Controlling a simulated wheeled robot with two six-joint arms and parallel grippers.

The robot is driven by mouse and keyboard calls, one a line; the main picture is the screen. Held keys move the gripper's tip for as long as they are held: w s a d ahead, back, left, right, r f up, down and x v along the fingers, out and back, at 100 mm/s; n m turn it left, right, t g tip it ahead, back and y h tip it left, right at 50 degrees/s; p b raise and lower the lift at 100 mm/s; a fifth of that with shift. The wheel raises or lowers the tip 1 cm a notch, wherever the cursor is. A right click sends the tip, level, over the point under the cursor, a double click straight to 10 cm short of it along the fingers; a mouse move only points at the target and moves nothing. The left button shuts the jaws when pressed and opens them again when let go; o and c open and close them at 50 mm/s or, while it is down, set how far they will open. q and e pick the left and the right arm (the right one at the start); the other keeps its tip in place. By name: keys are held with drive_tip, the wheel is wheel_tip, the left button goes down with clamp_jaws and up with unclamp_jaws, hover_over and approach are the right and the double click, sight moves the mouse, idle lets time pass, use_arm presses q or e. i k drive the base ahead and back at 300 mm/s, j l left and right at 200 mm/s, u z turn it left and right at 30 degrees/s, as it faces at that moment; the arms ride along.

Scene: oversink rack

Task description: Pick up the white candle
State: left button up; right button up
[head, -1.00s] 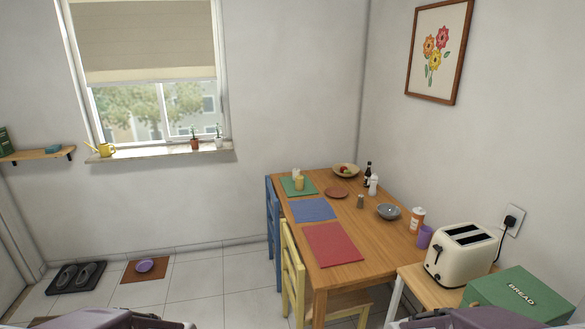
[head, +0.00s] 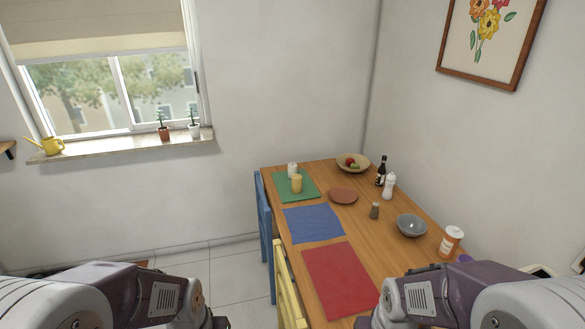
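The white candle (head: 292,169) is a short white cylinder. It stands upright at the far left of the wooden table, on or at the back edge of the green placemat (head: 306,190). A yellow cup or candle (head: 296,184) stands just in front of it and hides its lower part. My two arms show at the bottom left and bottom right of the head view, well short of the candle. Their gripper fingers are out of frame.
The wooden table (head: 380,225) also bears blue (head: 312,222) and red (head: 340,278) placemats, a reddish plate (head: 342,195), a fruit bowl (head: 353,162), a grey bowl (head: 411,225), a pepper mill (head: 374,210) and bottles. A blue chair (head: 264,225) and yellow chair (head: 287,290) line its left side.

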sight(291, 167)
drive_tip(key=i+j+z, duration=0.15)
drive_tip(key=j, duration=0.3)
drive_tip(key=i+j+z, duration=0.1)
drive_tip(key=j, duration=0.35)
drive_tip(key=i+j+z, duration=0.15)
drive_tip(key=j, duration=0.35)
drive_tip(key=i+j+z, duration=0.15)
drive_tip(key=j, duration=0.3)
drive_tip(key=i+j+z, duration=0.1)
drive_tip(key=i+j, duration=0.15)
drive_tip(key=i+j+z, duration=0.15)
drive_tip(key=j, duration=0.25)
drive_tip(key=i+j+z, duration=0.1)
drive_tip(key=i+j, duration=0.15)
drive_tip(key=i+j+z, duration=0.1)
drive_tip(key=j, duration=0.4)
drive_tip(key=i+j+z, duration=0.1)
drive_tip(key=i+j, duration=0.15)
drive_tip(key=j, duration=0.15)
drive_tip(key=i+j+z, duration=0.15)
drive_tip(key=j, duration=0.25)
drive_tip(key=i+j+z, duration=0.1)
drive_tip(key=i+j, duration=0.45)
drive_tip(key=i, duration=0.15)
